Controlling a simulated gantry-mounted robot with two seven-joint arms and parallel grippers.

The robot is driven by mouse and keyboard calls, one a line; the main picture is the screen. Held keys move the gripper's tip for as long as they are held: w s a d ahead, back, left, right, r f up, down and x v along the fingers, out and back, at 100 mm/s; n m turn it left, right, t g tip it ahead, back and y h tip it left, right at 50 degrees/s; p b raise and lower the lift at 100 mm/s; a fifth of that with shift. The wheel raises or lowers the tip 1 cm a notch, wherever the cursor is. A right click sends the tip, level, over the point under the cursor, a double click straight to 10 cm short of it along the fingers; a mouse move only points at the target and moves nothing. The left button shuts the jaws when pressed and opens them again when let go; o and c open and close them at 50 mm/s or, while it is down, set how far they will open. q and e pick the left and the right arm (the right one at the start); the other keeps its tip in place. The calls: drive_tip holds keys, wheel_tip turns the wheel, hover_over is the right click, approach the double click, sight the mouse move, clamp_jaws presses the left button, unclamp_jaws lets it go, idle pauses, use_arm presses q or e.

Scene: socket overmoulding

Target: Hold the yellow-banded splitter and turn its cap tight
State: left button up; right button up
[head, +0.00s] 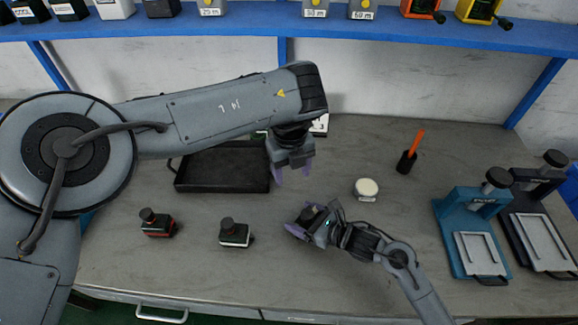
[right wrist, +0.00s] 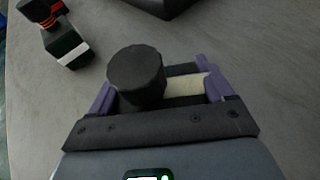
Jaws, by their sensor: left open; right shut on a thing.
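My right gripper (head: 311,218) is shut on a dark splitter (right wrist: 184,72) low over or on the bench; I cannot tell if it touches. In the right wrist view the splitter sits between the purple fingers, with a pale, yellowish-cream band (right wrist: 186,87) and a round black cap (right wrist: 136,76) on it. In the head view this splitter (head: 307,212) is small and partly hidden by the gripper. My left gripper (head: 291,174) is open and empty, fingers pointing down, above and slightly left of the held splitter, apart from it.
A white-banded splitter (head: 236,233) and a red-banded splitter (head: 157,224) stand to the left. A black tray (head: 222,188) lies behind them. A round white-topped container (head: 366,188), a black holder with an orange stick (head: 406,162) and two presses (head: 470,232) stand right. A blue shelf (head: 240,24) runs behind.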

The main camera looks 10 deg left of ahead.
use_arm(q)
drive_tip(key=m, duration=0.6)
drive_tip(key=m+g+h, duration=0.1)
drive_tip(key=m, duration=0.5)
drive_tip(key=w+m+h, duration=0.1)
drive_tip(key=m, duration=0.5)
drive_tip(key=shift+w+a+f+m, duration=0.1)
drive_tip(key=shift+a+m, duration=0.3)
drive_tip(key=shift+n, duration=0.3)
